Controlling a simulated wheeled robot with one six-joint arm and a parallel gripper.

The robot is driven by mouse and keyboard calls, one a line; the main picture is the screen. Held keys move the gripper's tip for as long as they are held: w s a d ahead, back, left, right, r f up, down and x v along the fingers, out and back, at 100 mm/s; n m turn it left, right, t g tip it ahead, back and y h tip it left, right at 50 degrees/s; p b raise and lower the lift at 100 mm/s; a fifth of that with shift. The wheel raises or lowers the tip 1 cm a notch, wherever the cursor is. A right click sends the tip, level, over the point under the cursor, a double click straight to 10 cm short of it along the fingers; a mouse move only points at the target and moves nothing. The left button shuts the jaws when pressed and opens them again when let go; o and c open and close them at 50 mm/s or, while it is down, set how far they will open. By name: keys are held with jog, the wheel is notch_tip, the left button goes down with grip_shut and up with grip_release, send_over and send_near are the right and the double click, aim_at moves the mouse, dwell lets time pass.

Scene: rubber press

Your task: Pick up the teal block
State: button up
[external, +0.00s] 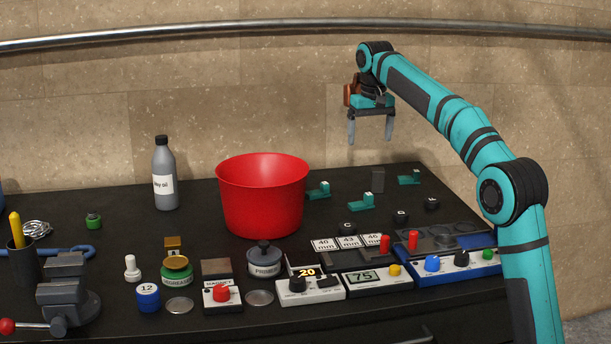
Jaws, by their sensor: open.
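Three small teal pieces lie on the black table right of the red pot: one beside the pot (318,191), one nearer the middle (361,202), and one farther right (409,178). Each looks like a low step-shaped block with a pale mark on top. I cannot tell which of them is the task's teal block. My gripper (370,136) is open, fingers pointing down, with nothing between them. It is high above the back of the table, over the area of the teal pieces and well apart from them.
A tall red pot (262,205) stands left of the teal pieces. A dark grey upright block (377,180) stands between two of them. Small black round pieces (347,228) lie nearby. Control boxes (375,283) crowd the front. A grey bottle (165,175) stands back left.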

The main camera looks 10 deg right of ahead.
jog(key=w+a+f, duration=0.1)
jog(key=w+f, duration=0.1)
send_near(361, 203)
jog(key=shift+g, duration=0.4)
jog(key=f, duration=0.8)
jog(key=shift+w, duration=0.3)
jog(key=c, duration=1.1)
